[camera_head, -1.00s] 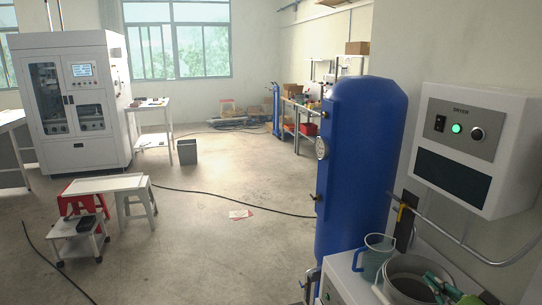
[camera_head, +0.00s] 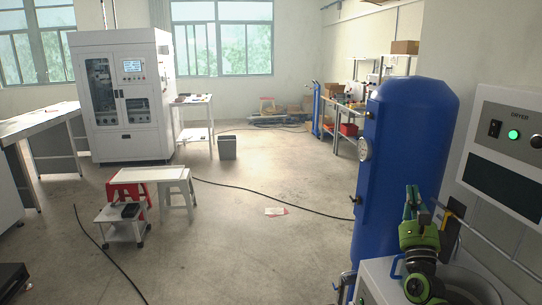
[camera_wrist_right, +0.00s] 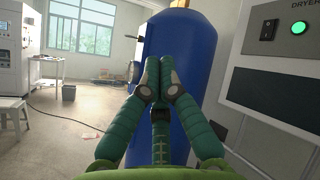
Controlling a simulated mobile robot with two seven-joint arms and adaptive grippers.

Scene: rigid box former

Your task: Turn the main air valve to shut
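My right gripper (camera_head: 412,197) is raised at the lower right, fingers up, in front of the blue tank (camera_head: 395,150). In the right wrist view the two green fingers (camera_wrist_right: 158,75) meet at their tips with nothing visible between them. The blue tank (camera_wrist_right: 172,60) stands beyond them there, and a yellow part (camera_wrist_right: 180,3), cut off by the top edge, shows at its top. I cannot tell whether that is the valve handle. In the head view a small yellow part (camera_head: 455,207) shows beside the wall pipe, right of the gripper. My left gripper is out of view.
A dryer box (camera_head: 507,140) with a green light hangs on the right wall. A pipe (camera_head: 495,250) runs below it. A white bench (camera_head: 160,174) and open floor lie to the left.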

